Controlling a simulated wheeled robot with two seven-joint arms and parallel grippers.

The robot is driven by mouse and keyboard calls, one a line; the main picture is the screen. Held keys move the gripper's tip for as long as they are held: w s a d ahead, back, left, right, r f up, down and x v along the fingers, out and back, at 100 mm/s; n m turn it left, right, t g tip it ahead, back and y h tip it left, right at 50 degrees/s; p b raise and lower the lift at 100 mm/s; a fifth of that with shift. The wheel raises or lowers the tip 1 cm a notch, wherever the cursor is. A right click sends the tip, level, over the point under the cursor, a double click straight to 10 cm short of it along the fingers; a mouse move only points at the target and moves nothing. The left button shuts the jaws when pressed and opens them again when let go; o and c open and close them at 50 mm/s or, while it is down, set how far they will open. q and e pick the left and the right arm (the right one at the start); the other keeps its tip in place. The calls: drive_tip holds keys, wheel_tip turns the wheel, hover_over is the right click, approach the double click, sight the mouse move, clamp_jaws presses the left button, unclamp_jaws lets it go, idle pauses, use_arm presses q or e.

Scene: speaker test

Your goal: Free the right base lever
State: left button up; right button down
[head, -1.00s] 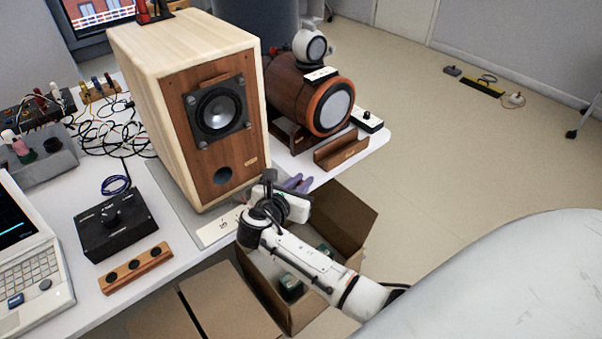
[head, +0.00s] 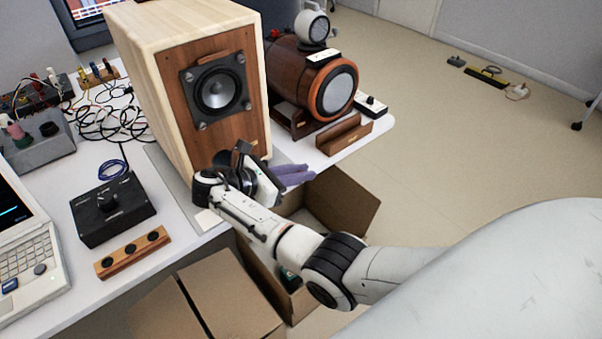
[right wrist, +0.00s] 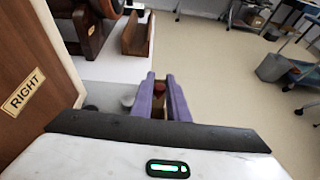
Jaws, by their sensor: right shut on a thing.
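The wooden speaker (head: 225,135) stands on a thin grey base plate (head: 172,178) at the table's edge. A sign reading RIGHT (right wrist: 23,92) is on its front, seen in the right wrist view. My right gripper (head: 303,173), with purple fingers, is at the speaker's lower front right side. In the right wrist view its fingers (right wrist: 161,82) are close together on a small reddish part (right wrist: 160,88), which seems to be the right base lever. Most of that lever is hidden by the fingers. My left gripper is not in view.
A round wooden speaker (head: 318,82) and a wooden cradle (head: 343,134) stand to the right. An open cardboard box (head: 345,203) is below the table edge, under my right arm.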

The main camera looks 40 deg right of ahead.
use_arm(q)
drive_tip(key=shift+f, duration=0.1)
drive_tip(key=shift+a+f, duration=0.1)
use_arm(e)
drive_tip(key=c, duration=1.7)
unclamp_jaws()
